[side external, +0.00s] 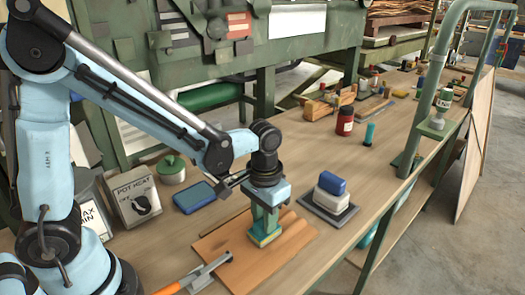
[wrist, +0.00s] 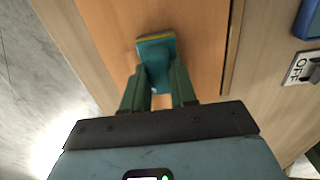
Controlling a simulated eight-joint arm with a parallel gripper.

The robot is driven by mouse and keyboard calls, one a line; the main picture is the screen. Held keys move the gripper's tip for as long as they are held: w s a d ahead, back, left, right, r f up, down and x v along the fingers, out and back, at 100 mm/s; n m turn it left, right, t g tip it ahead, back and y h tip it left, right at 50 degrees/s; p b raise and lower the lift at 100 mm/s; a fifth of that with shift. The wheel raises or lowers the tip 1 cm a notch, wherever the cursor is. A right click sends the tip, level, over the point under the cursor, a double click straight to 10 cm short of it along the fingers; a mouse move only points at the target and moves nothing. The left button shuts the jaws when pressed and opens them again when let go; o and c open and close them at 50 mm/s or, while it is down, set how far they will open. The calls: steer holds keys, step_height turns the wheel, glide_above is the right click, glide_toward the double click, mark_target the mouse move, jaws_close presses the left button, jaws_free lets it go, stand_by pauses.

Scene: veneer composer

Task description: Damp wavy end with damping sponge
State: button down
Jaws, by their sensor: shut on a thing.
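My gripper (side external: 265,225) points down over the brown veneer sheet (side external: 220,262) on the bench. Its green fingers are shut on a teal block with a yellow lower edge, which looks like the damping sponge (side external: 265,240). The sponge is at the sheet's surface, and I cannot tell if it presses on it. In the wrist view the sponge (wrist: 157,48) sits between and ahead of the fingertips (wrist: 159,90), over the orange-brown veneer (wrist: 205,50). The sheet's right part (side external: 300,232) looks slightly rippled in the side view.
A blue-and-white block (side external: 331,186) stands on a dark tray (side external: 345,213) to the right. A blue flat case (side external: 194,197), a "pot heat" switch box (side external: 135,196) and a green-lidded pot (side external: 171,172) stand left. An orange-handled tool (side external: 195,278) lies at the sheet's near left edge.

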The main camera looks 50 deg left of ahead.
steer(key=shift+w, duration=0.1)
steer(key=shift+w, duration=3.95)
steer(key=shift+s, duration=0.1)
